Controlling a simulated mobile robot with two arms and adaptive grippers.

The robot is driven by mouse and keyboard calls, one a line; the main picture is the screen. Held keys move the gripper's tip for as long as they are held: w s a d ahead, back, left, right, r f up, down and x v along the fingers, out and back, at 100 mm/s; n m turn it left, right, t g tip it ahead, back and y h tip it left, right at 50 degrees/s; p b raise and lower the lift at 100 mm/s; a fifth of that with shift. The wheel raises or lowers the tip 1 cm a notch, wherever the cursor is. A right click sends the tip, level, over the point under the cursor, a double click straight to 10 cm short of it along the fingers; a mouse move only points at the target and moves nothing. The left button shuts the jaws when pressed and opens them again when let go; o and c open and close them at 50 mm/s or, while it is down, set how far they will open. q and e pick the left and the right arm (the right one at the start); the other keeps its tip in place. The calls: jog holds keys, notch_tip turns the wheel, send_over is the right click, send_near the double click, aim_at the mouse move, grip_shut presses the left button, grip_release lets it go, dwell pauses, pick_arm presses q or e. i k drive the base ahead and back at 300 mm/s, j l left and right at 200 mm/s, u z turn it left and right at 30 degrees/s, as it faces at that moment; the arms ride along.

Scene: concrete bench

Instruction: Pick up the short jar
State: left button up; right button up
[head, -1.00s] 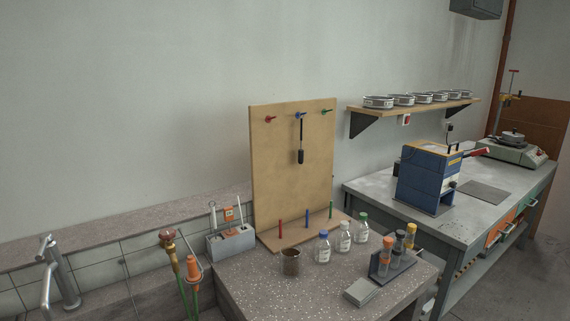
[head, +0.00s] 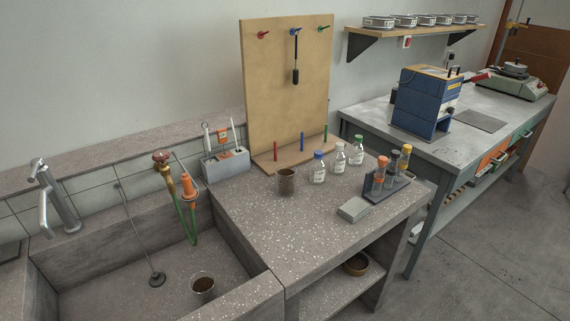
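An open glass jar (head: 286,183) with dark brown contents stands upright on the speckled bench top, in front of the pegboard. A second open glass vessel (head: 202,287) with dark contents stands in the sink basin; I cannot tell from this view which of the two is the shorter. Three clear bottles stand right of the bench jar: one with a blue cap (head: 318,170), one with a pale cap (head: 339,160) and one with a green cap (head: 356,155). Neither of my grippers is in view.
A rack with several tubes (head: 387,184) and a flat grey box (head: 353,210) stand at the bench's right. The pegboard (head: 287,90) stands behind the jar. A tap (head: 50,200) and hoses (head: 190,215) rise by the sink. The front left bench top is clear.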

aim_at(285, 173)
jog(key=k+l+z, duration=0.15)
jog(key=l, duration=0.3)
jog(key=k+l+z, duration=0.15)
jog(key=l, duration=0.3)
jog(key=l+z, duration=0.15)
jog(key=l, duration=0.35)
